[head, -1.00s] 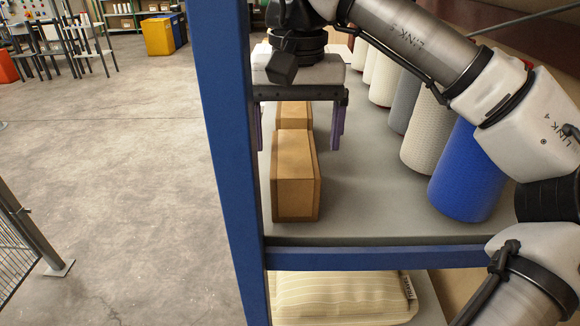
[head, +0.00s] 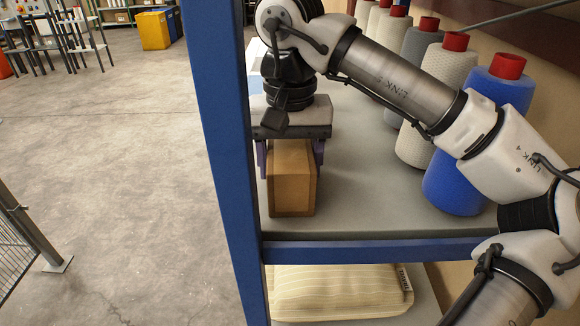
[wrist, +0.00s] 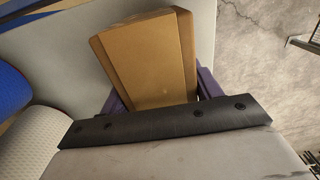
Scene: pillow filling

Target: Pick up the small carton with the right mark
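A brown carton (head: 293,185) stands upright on the grey shelf near the blue post. My gripper (head: 291,160) is above it, with one purple finger down on each side of its upper part. In the wrist view, the carton (wrist: 150,60) fills the space between the purple fingers (wrist: 162,95). The fingers are very close to its sides; I cannot tell whether they press on it. No mark shows on the faces I see. A second carton, seen behind it earlier, is hidden now.
A blue post (head: 222,130) stands close left of the carton, and a blue beam (head: 370,250) runs along the shelf front. Red-topped spools, the nearest a blue spool (head: 455,190), line the right side. A striped pillow (head: 335,293) lies below. Shelf between carton and spools is clear.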

